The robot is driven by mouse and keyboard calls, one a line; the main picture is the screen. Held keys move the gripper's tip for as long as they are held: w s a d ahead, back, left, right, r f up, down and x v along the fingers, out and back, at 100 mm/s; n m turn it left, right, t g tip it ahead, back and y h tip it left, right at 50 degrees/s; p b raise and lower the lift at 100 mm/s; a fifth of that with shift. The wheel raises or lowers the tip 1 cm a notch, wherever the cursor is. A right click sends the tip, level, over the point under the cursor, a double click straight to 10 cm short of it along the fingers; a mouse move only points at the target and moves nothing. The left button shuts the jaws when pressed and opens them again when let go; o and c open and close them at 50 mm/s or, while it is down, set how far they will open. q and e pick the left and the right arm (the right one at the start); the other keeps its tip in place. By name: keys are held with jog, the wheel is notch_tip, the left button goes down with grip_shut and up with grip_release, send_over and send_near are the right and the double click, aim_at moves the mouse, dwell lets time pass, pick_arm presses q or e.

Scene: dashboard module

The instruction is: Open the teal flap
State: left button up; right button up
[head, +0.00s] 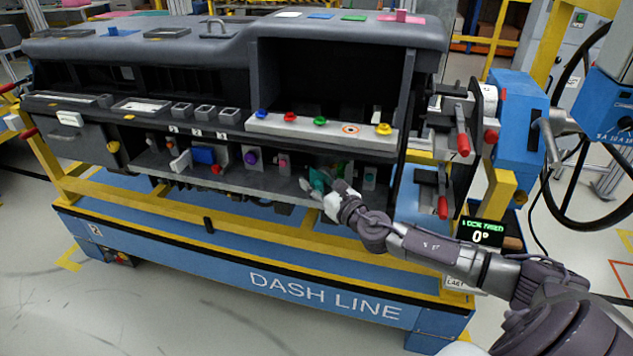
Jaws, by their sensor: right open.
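The teal flap (317,179) is in the lower open bay of the dashboard module, right of centre in the head view. It is small and partly hidden by my right gripper, so I cannot tell how far it stands open. My right gripper (311,189) is at the flap, its arm coming in from the lower right. The gripper is open, with its fingertips close to the flap's lower edge. I cannot tell whether they touch it. My left gripper is out of view.
The dashboard module (132,47) sits on a blue and yellow cart (160,235). Coloured knobs line a grey shelf (270,126) above the bay. A blue box (204,155) and a purple knob (250,157) are left of the flap. Red-handled clamps (463,143) stand at right.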

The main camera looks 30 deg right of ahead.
grip_shut()
jog(key=shift+a+r+p, duration=0.1)
jog(key=shift+a+p, duration=0.05)
jog(key=shift+p, duration=0.3)
jog(key=a+m+h+p, duration=0.2)
jog(key=m+h+p, duration=0.2)
jog(key=h+p, duration=0.15)
jog(key=m+g+h+b, duration=0.5)
jog(key=m+g+h, duration=0.6)
jog(key=g+h, duration=0.1)
send_over(293, 196)
jog(key=shift+a, duration=0.1)
jog(key=shift+r, duration=0.15)
